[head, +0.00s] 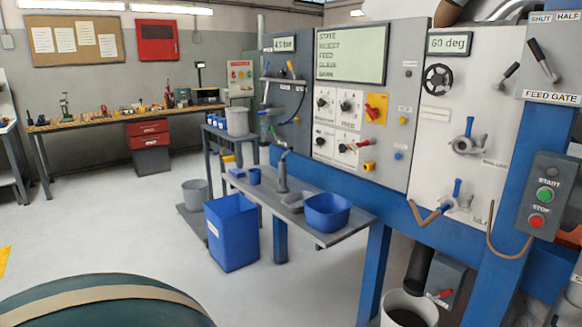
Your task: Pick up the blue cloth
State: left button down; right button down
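I cannot make out a blue cloth for certain. A small, low blue item (237,173) lies at the far left end of the grey shelf (345,231), too small to identify. Beside it is a small blue cup-like item (254,176). A larger blue bowl (327,211) stands near the right end of the same shelf; its contents are not clear. Neither of my grippers is in view.
A tall blue bin (232,234) stands on the floor by the shelf, with a grey bucket (196,193) behind. The control panel (355,90) rises behind the shelf. A dark green rounded object (105,305) fills the lower left. Floor at left is clear.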

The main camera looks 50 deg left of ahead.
aim_at(238, 173)
jog(key=u, duration=2)
jog(key=i+j+u, duration=0.3)
jog(key=i+u, duration=0.6)
jog(key=i, duration=1.2)
jog(key=i+j+z, duration=0.1)
jog(key=i+z, duration=0.2)
jog(key=i+j+z, duration=0.3)
jog(key=i, duration=0.2)
jog(key=i+j+z, duration=0.15)
jog(key=i+z, duration=0.15)
jog(key=i, duration=0.15)
